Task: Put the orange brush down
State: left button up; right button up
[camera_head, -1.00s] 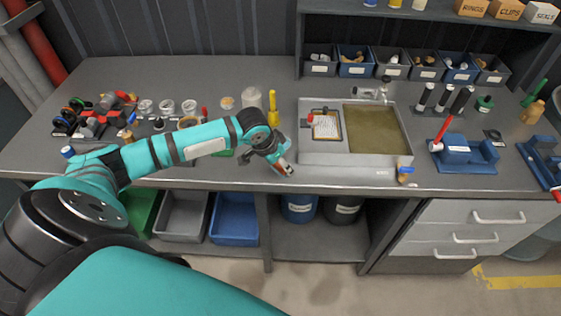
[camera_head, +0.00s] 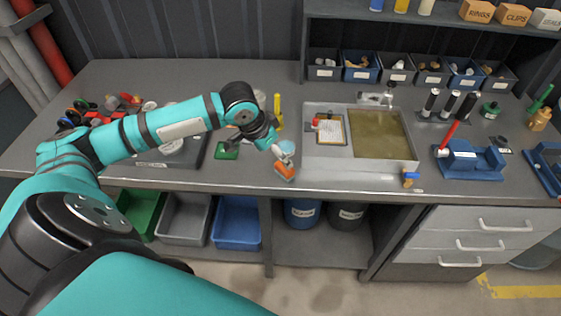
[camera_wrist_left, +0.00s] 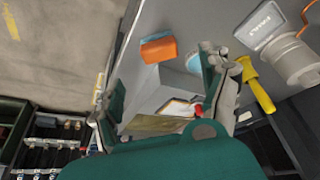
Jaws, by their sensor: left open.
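The orange brush (camera_head: 285,172) lies on the workbench near its front edge, just left of the sink tray. It also shows in the left wrist view (camera_wrist_left: 158,48), ahead of the fingers and nearer one side of the gap between them. My left gripper (camera_head: 277,148) is open, above and slightly behind the brush. In the left wrist view its fingers (camera_wrist_left: 168,92) are spread wide with nothing held between them, and the brush appears clear of them. My right gripper is in neither view.
The sink tray (camera_head: 408,160) with a clipboard (camera_head: 331,130) stands to the right. A yellow tool (camera_head: 278,110) and a green block (camera_head: 228,151) are near my left gripper. Bins (camera_head: 237,222) stand under the bench. The bench front left of the brush is clear.

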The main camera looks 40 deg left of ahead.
pick_arm(q)
jog(key=shift+v, duration=1.55)
jog(key=shift+f, duration=0.15)
